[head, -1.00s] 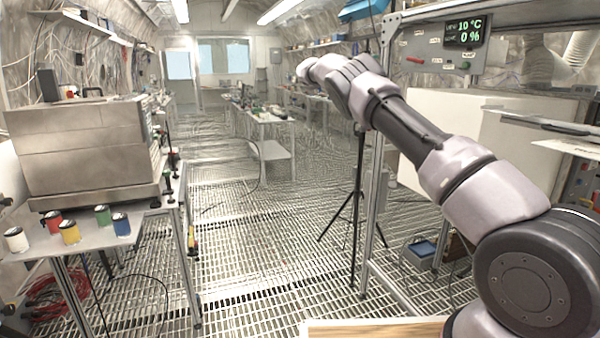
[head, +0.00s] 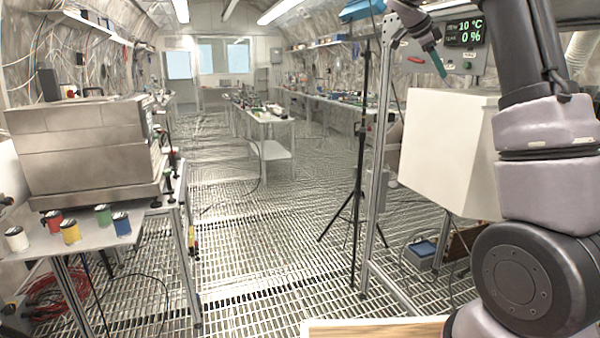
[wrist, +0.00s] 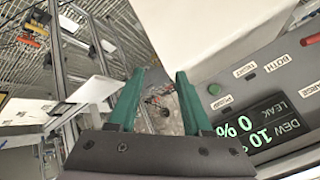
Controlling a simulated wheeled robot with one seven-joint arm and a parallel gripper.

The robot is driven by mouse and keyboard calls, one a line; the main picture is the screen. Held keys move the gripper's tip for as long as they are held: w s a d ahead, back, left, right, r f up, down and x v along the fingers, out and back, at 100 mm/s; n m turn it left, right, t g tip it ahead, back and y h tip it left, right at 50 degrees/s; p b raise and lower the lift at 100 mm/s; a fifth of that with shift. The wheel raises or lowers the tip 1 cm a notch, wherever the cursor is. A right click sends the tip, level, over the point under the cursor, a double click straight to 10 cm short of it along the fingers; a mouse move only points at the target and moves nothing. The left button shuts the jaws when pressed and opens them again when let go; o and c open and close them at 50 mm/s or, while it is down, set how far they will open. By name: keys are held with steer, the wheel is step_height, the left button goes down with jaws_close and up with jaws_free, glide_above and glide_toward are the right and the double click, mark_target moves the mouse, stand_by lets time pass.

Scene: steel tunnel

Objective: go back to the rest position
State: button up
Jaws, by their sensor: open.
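My gripper shows in the wrist view (wrist: 160,85) with two green fingers spread apart and nothing between them. In the head view, one green finger of my gripper (head: 436,60) shows at the upper right, pointing down in front of the panel with the green display (head: 463,33). The arm rises upright on the right side and bends over at the top, partly out of the picture. In the wrist view the display (wrist: 262,125) lies at the lower right, close beside the fingers.
A white box (head: 450,150) is below the gripper, left of my arm. A metal frame post (head: 378,150) and black tripod (head: 355,190) stand left of it. A steel machine (head: 85,145) and several small cans (head: 70,231) sit on the left table. The grated floor between is clear.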

steer(key=s+a+f+n+t+y, duration=0.1)
steer(key=s+a+f+n+y, duration=0.2)
steer(key=s, duration=0.9)
steer(key=s+a+f+n+t+y, duration=0.1)
steer(key=s+a+f+n+y, duration=0.1)
steer(key=s+a+n, duration=0.6)
steer(key=s+a+f+n+t+y, duration=0.2)
steer(key=s+a+n+y, duration=0.3)
steer(key=s, duration=1.2)
steer(key=shift+a+f+n, duration=0.45)
steer(key=shift+f+n, duration=0.35)
steer(key=shift+n, duration=0.1)
